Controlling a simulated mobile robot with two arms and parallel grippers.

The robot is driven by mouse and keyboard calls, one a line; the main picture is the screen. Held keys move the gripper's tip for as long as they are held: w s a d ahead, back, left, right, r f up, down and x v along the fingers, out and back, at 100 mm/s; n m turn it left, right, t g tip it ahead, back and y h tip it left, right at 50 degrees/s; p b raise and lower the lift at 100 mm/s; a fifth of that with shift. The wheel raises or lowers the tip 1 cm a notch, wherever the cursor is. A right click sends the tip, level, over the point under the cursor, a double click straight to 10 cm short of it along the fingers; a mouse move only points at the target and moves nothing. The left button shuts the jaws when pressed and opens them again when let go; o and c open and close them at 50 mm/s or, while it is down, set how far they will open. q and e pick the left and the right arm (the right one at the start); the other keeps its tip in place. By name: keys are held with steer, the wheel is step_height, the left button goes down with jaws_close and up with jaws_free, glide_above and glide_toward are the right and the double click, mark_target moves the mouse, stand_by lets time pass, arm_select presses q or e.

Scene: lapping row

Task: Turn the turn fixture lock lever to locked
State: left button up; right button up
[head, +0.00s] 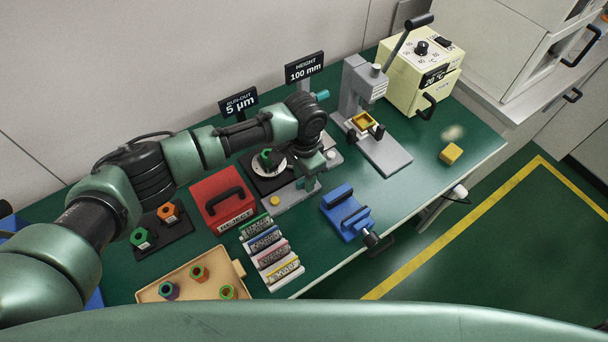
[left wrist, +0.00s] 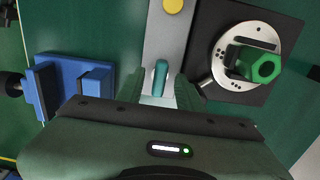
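The turn fixture is a round pale disc with markings on a black square plate (left wrist: 280,22). A green hex part (left wrist: 264,69) sits on the disc (left wrist: 222,46), with a short grey stub at the disc's edge. In the head view the green part (head: 267,156) shows beside my left gripper (head: 308,184). In the left wrist view a teal lever-like handle (left wrist: 160,74) stands between the fingers of my left gripper (left wrist: 160,88), over a grey bar. The fingers look apart; firm contact is not visible. Whether the handle is the lock lever is unclear. My right gripper is not in view.
A blue vise (head: 345,214) stands right of the gripper, a red box (head: 222,200) left of it. Labelled blocks (head: 271,250) and a tan tray (head: 180,292) lie in front. A press (head: 385,150) and a cream heater (head: 405,75) stand at the back right.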

arm_select(q)
steer(key=shift+f, duration=0.15)
jaws_close()
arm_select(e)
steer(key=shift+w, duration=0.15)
